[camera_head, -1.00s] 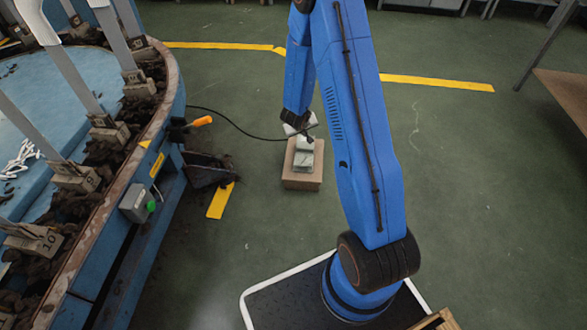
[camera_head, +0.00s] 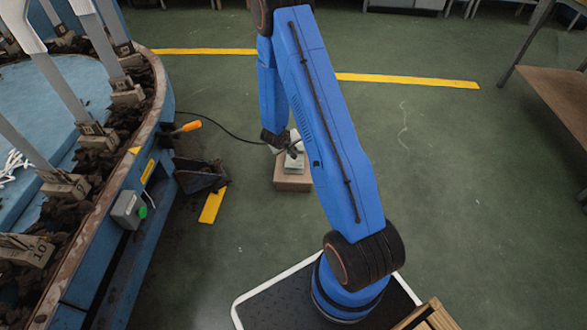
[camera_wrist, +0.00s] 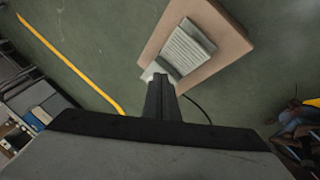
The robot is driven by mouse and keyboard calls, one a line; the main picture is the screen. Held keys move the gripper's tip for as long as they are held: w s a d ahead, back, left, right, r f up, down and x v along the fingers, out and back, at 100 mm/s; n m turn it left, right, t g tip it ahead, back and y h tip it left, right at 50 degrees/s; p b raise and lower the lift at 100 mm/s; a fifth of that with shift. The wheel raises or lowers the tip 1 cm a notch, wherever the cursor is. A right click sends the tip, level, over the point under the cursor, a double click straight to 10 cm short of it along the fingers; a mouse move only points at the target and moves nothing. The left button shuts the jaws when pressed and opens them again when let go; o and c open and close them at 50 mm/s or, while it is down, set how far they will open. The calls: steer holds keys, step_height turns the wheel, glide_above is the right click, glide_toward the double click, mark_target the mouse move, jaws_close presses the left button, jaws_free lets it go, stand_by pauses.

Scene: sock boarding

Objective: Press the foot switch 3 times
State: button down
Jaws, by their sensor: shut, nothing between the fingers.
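The foot switch (camera_head: 294,164) is a small grey-white pedal on top of a tan block (camera_head: 292,184) on the floor. In the wrist view its ribbed pedal plate (camera_wrist: 187,47) shows above my fingertips, on the tan block (camera_wrist: 232,37). My gripper (camera_head: 293,149) is shut and empty, close over the back end of the switch. In the wrist view the closed fingers (camera_wrist: 160,80) overlap the near end of the switch. I cannot tell whether they touch it. My arm hides part of the switch in the head view.
A black cable (camera_head: 222,124) runs from the switch toward the round blue machine (camera_head: 70,78) on the left. A brown-topped table (camera_head: 555,95) stands at right. The green floor between is clear.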

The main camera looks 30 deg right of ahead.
glide_toward(296, 164)
steer(key=shift+x, duration=1.8)
steer(key=shift+w+d, duration=0.1)
steer(key=shift+d, duration=0.05)
stand_by(0.7)
steer(key=shift+f, duration=0.3)
